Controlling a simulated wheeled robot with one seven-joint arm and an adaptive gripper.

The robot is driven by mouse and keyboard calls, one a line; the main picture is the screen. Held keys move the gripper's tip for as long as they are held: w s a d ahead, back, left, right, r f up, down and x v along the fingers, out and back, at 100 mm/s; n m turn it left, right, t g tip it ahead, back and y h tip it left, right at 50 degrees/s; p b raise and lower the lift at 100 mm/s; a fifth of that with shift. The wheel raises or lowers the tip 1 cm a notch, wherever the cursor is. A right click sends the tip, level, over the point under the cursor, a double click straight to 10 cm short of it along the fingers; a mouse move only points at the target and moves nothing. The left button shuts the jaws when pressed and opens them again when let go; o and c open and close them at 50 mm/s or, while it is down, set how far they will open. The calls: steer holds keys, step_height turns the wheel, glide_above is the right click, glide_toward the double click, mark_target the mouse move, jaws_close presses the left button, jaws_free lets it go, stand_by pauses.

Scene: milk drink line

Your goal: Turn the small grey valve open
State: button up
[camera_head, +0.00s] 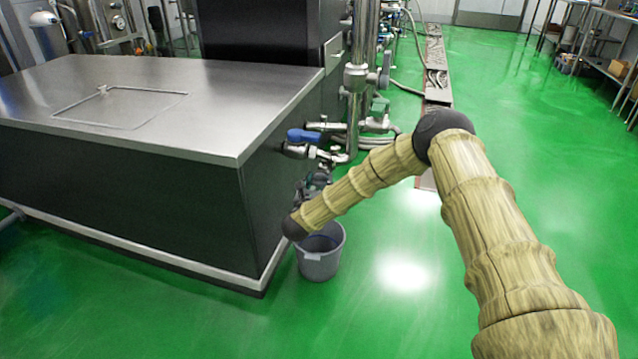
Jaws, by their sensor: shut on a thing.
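My gripper (318,178) is small and dark in the head view, beside the right end of the steel tank, above a grey bucket (321,252). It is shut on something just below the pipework. The held part looks like the small grey valve, but the fingers and wrist cover most of it. I cannot make out its handle or how far it is turned. A blue-handled valve (305,136) sits on a pipe just above my gripper and is apart from it.
The steel-topped tank (225,130) stands to the left with a sharp corner near my wrist. A floor drain channel (436,70) runs back.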

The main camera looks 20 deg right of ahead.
steer(key=n+p, duration=0.1)
steer(key=n, duration=0.3)
steer(key=shift+a+n, duration=0.1)
steer(key=shift+n, duration=0.3)
steer(key=n+p, duration=0.2)
steer(key=n, duration=0.2)
steer(key=shift+w+a, duration=0.1)
steer(key=n+p, duration=0.1)
steer(key=n, duration=0.3)
steer(key=shift+f, duration=0.15)
steer(key=shift+f+n+p, duration=0.2)
steer(key=shift+n+p, duration=0.8)
steer(key=shift+n, duration=1.2)
steer(key=o, duration=0.9)
steer(key=shift+a, duration=0.1)
steer(key=v, duration=1.2)
